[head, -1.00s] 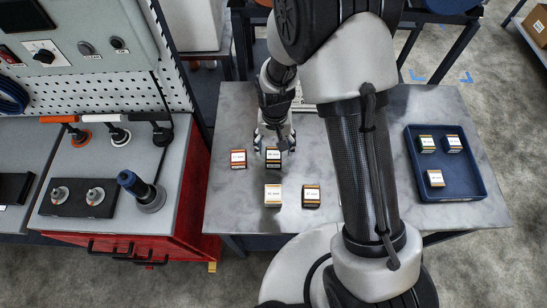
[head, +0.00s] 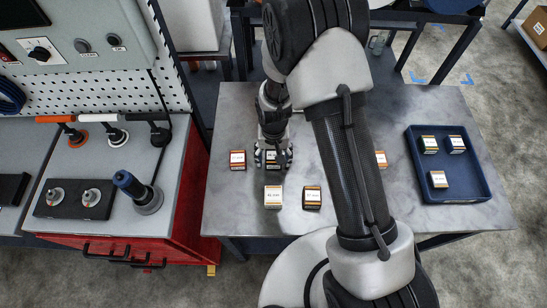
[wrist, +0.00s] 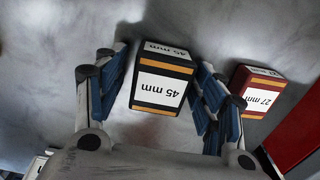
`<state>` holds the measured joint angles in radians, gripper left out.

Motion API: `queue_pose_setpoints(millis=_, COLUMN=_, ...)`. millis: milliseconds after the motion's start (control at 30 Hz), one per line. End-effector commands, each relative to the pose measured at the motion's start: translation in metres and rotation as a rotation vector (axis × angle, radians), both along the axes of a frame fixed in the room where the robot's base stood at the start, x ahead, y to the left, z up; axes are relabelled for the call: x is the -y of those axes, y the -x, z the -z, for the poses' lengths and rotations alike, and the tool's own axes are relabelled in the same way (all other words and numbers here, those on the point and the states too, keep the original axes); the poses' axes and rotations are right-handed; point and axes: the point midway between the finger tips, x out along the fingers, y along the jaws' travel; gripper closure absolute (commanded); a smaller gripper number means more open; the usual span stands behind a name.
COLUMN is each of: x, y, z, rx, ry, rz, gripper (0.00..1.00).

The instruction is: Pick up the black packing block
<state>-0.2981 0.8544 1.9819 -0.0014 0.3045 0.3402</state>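The black packing block (wrist: 160,85) has orange stripes and a white label reading 45 mm. In the wrist view it stands between the two fingers of my gripper (wrist: 162,95), which is open, with a narrow gap visible on each side. In the head view my gripper (head: 272,160) is low over the grey table, and its fingers flank the block (head: 272,156), partly hiding it. A dark block with a brown-orange edge (head: 312,197) stands nearer the camera.
A red block (head: 238,160) labelled 27 mm stands close on the left. A tan block (head: 273,197) stands in front. An orange block (head: 381,159) shows right of my arm. A blue tray (head: 450,194) holds 3 blocks at the right of the table (head: 225,205).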

Motion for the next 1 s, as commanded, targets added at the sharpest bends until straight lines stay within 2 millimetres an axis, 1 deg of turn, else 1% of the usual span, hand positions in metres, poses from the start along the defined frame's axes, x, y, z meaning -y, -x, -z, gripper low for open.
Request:
queue_pose_setpoints(millis=33, x=0.0, y=0.0001, z=-0.0001, rx=0.0, ry=0.0, rz=0.0, gripper=0.43)
queue_pose_setpoints(millis=67, x=0.0, y=0.0001, z=-0.0001, rx=0.0, ry=0.0, rz=0.0, gripper=0.45)
queue_pose_setpoints(millis=633, x=0.0001, y=0.0002, z=-0.0001, rx=-0.001, ry=0.0, rz=0.0, gripper=0.83)
queue_pose_setpoints(millis=867, x=0.0, y=0.0001, z=-0.0005, rx=0.0, ry=0.0, rz=0.0, gripper=0.84)
queue_pose_setpoints(millis=1000, x=-0.0001, y=-0.0003, z=-0.0058, rx=0.001, ry=0.0, rz=0.0, gripper=0.84)
